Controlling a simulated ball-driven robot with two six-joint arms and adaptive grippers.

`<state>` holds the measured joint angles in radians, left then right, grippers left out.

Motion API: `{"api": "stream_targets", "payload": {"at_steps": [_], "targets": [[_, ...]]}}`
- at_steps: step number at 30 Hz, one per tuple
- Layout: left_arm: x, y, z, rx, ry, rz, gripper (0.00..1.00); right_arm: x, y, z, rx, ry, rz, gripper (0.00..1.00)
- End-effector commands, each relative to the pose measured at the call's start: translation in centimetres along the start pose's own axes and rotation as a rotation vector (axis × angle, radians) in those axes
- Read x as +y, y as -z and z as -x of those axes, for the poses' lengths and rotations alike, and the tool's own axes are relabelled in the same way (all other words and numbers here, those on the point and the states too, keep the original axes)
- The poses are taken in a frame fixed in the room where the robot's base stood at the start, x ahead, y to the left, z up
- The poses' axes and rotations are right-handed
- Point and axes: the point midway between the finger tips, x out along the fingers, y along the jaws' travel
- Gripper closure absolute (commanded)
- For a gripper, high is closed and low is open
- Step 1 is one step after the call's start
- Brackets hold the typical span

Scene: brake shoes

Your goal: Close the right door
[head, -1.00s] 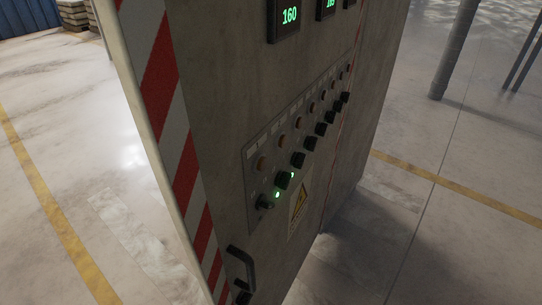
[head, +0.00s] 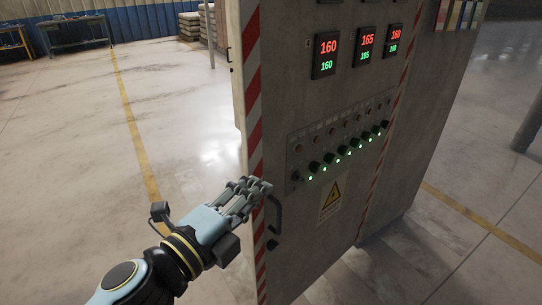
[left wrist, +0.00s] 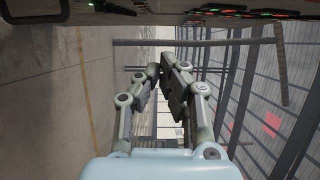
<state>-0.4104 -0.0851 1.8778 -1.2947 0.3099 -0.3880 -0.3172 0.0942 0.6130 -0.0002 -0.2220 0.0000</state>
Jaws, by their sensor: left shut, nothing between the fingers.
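The grey cabinet door (head: 290,100) has red-white striped edges, displays, a row of knobs and a yellow warning sign. Its black handle (head: 275,214) is low near its left edge. I cannot tell for sure whether this door is ajar. My left gripper (head: 262,186) is in front of the door's lower left edge, just above and left of the handle. Its fingers are together and empty; they also show in the left wrist view (left wrist: 163,72). Whether the fingertips touch the door is not clear. My right gripper is out of view.
Open concrete floor (head: 70,180) with a yellow line lies left of the cabinet. A workbench (head: 75,35) and stacked material (head: 190,25) stand far back. Binders (head: 455,14) show at the upper right, and a post (head: 530,125) stands at the right edge.

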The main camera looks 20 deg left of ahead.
Motion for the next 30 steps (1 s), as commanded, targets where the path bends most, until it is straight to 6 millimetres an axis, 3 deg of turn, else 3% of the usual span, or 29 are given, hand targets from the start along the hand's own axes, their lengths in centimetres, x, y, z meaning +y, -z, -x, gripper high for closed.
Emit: {"api": "stream_targets", "payload": {"at_steps": [1,6,11,21,30], "targets": [[-1.5,0.1,0.1,-0.005,0.011,0.003,1.0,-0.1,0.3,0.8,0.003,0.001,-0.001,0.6],[-1.3,0.2,-0.2,-0.008,0.002,0.015,1.0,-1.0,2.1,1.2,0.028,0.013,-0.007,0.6],[-1.4,0.2,-2.5,-0.008,0.003,0.017,1.0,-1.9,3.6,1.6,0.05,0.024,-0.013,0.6],[-1.2,0.1,-9.7,-0.009,0.002,0.017,1.0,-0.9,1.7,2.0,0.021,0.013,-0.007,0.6],[-1.0,-3.4,-10.5,-0.008,0.0,0.015,1.0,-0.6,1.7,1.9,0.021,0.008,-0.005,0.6]]}}
